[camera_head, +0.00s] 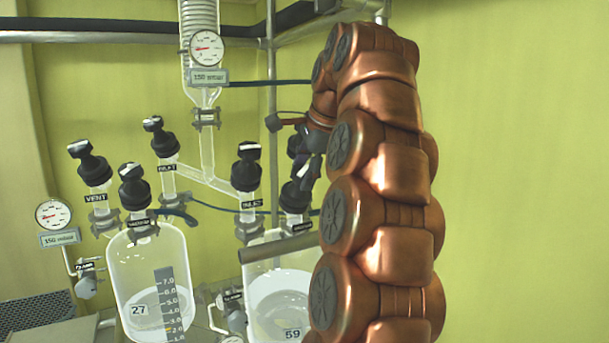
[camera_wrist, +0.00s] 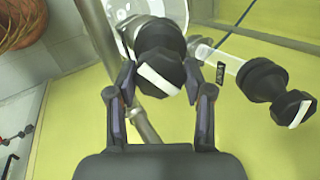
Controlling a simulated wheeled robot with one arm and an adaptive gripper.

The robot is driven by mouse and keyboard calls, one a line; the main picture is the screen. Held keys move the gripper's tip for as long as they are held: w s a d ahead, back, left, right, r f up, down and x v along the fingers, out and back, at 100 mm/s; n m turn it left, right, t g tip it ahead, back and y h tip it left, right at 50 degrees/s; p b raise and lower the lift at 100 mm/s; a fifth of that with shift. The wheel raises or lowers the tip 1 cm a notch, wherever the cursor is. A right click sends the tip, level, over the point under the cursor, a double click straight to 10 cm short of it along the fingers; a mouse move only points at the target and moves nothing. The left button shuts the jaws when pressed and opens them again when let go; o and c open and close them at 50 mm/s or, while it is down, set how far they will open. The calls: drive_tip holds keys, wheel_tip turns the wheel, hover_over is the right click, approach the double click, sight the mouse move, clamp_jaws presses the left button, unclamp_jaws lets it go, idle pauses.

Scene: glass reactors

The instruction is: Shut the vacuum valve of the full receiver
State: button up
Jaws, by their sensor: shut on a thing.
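Two glass receivers stand side by side, the left one marked 27 (camera_head: 175,250) and the right one marked 59 (camera_head: 262,318). The liquid looks higher in the right one, whose lower part is partly cut off. Its vacuum valve has a black knob (camera_head: 295,196) with a white stripe. My gripper (camera_head: 307,172) reaches down to this knob, partly hidden behind my arm. In the wrist view the fingers are closed on the sides of the knob (camera_wrist: 160,55), and its white stripe lies diagonally. The left receiver's vacuum valve (camera_head: 134,188) stands apart.
Close beside the held knob is the right inlet valve (camera_head: 247,172), also seen in the wrist view (camera_wrist: 265,80). The left inlet valve (camera_head: 160,140) and vent valve (camera_head: 93,166) stand further left. Gauges (camera_head: 206,48) and (camera_head: 53,214) read 150 mbar on their plates. The wall area at right is clear.

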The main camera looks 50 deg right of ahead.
drive_tip(key=m+b, duration=0.1)
drive_tip(key=m, duration=0.5)
drive_tip(key=shift+m, duration=0.3)
idle(0.5)
drive_tip(key=o, duration=1.2)
drive_tip(key=shift+c, duration=0.2)
